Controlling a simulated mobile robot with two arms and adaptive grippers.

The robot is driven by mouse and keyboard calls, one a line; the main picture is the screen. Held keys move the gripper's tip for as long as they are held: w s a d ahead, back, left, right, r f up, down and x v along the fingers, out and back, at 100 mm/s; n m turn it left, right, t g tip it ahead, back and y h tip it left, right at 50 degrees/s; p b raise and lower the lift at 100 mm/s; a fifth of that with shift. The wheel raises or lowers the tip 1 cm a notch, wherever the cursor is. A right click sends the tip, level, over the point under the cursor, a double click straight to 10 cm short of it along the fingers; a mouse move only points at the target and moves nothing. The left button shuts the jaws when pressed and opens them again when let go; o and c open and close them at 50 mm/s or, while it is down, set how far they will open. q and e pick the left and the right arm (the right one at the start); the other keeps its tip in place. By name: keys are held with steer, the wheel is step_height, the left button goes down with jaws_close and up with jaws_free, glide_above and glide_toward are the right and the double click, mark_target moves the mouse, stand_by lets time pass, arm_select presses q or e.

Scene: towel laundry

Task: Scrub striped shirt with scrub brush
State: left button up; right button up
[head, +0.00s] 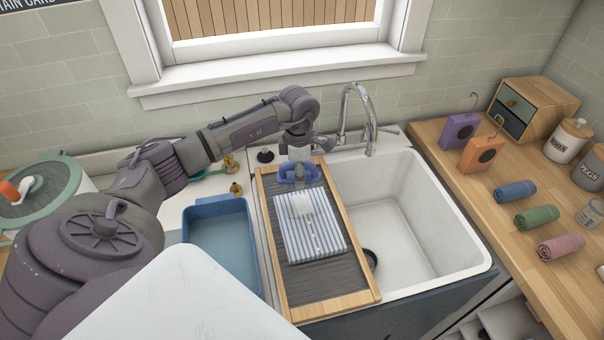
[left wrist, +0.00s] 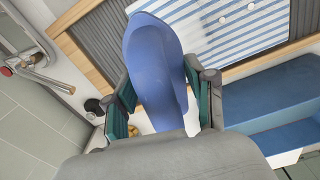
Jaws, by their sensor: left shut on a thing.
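The blue scrub brush (left wrist: 155,70) is held between the fingers of my left gripper (left wrist: 163,100), which is shut on it. In the head view my left gripper (head: 299,158) and the brush (head: 298,173) are at the top end of the washboard (head: 335,278). The blue-and-white striped shirt (head: 315,238) lies flat and folded on the ribbed board, just below the brush. It also shows behind the brush in the left wrist view (left wrist: 235,30). The brush's underside is hidden, so I cannot tell whether it touches the shirt. My right gripper is not in view.
The white sink basin (head: 415,235) is right of the washboard, with a chrome faucet (head: 358,120) behind. A blue tub (head: 213,245) stands left of the board. Rolled towels (head: 537,219) and hooked orange (head: 482,154) and purple (head: 459,131) tags are on the right wooden counter.

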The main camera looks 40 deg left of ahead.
arm_select(q)
steer(key=shift+r, duration=0.6)
steer(key=shift+w+a+r+p, duration=0.15)
steer(key=shift+r+p, duration=0.2)
steer(key=shift+r, duration=0.1)
steer(key=shift+w+a+r+p, duration=0.1)
steer(key=shift+a+r+p, duration=0.05)
steer(key=shift+r+p, duration=0.2)
steer(key=shift+s+d+r, duration=0.1)
steer(key=shift+d+r, duration=0.15)
steer(key=shift+r, duration=0.15)
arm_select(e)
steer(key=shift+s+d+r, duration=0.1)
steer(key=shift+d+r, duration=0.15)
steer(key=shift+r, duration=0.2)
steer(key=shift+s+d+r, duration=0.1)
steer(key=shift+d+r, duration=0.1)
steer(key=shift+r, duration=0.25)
arm_select(q)
steer(key=shift+a+f, duration=0.1)
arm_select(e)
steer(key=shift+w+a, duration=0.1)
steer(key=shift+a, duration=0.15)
